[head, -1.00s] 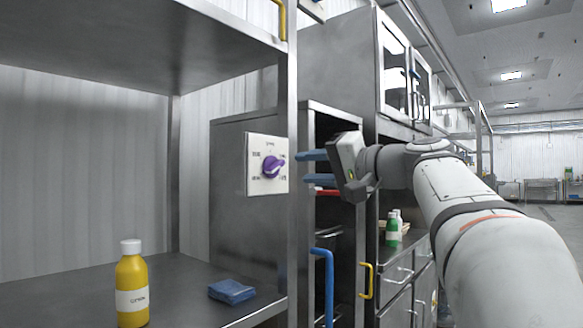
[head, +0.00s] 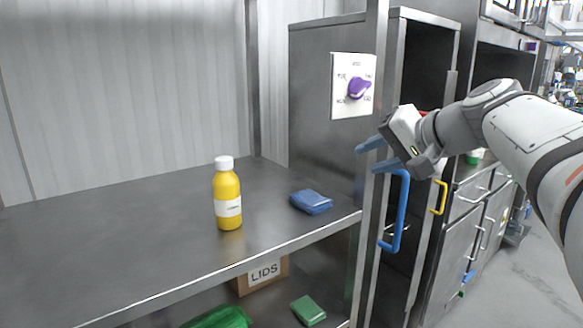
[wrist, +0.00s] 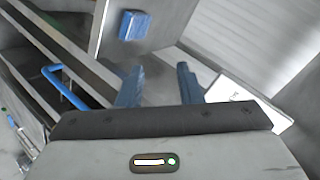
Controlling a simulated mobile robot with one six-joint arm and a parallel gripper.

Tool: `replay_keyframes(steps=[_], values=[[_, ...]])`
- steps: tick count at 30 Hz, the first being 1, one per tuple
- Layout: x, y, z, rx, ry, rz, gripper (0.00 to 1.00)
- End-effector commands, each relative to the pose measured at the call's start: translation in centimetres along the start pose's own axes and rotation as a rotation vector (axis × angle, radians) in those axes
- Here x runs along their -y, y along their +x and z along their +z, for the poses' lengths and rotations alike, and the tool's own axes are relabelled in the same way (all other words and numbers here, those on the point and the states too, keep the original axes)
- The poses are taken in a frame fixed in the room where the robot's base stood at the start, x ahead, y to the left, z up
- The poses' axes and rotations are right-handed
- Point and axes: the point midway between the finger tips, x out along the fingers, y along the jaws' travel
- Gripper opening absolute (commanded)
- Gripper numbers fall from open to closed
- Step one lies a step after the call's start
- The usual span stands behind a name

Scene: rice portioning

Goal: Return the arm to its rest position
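My gripper (head: 370,156) is at the right of the head view, at the end of my white and grey arm. Its two blue fingers point left and stand apart with nothing between them. In the head view they overlap the shelf's front post and the top of a blue handle (head: 403,212). I cannot tell whether they touch either. In the wrist view the gripper (wrist: 158,85) shows both fingers spread and empty, with the blue handle (wrist: 66,88) to their left.
A yellow bottle (head: 228,195) stands on the metal shelf (head: 120,240), with a blue cloth (head: 311,201) beside it. A panel with a purple knob (head: 358,89) is behind. A LIDS box (head: 262,274) and green items sit below. Drawers with a yellow handle (head: 439,197) are at right.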

Motion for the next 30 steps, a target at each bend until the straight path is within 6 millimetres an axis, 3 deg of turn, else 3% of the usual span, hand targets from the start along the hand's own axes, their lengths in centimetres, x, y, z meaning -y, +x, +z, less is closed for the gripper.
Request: replay_keyframes(steps=[1,7,12,15,21,30], values=[[0.6,-0.4,1.4,0.051,-0.014,0.070,0.33],[-3.4,-1.0,8.7,0.228,-0.122,0.352,0.33],[-6.7,-3.6,14.2,0.368,-0.276,0.558,0.33],[-8.4,-5.2,16.5,0.430,-0.366,0.645,0.33],[-10.4,-6.8,18.8,0.494,-0.477,0.731,0.33],[-10.7,-7.0,19.0,0.500,-0.488,0.740,0.33]])
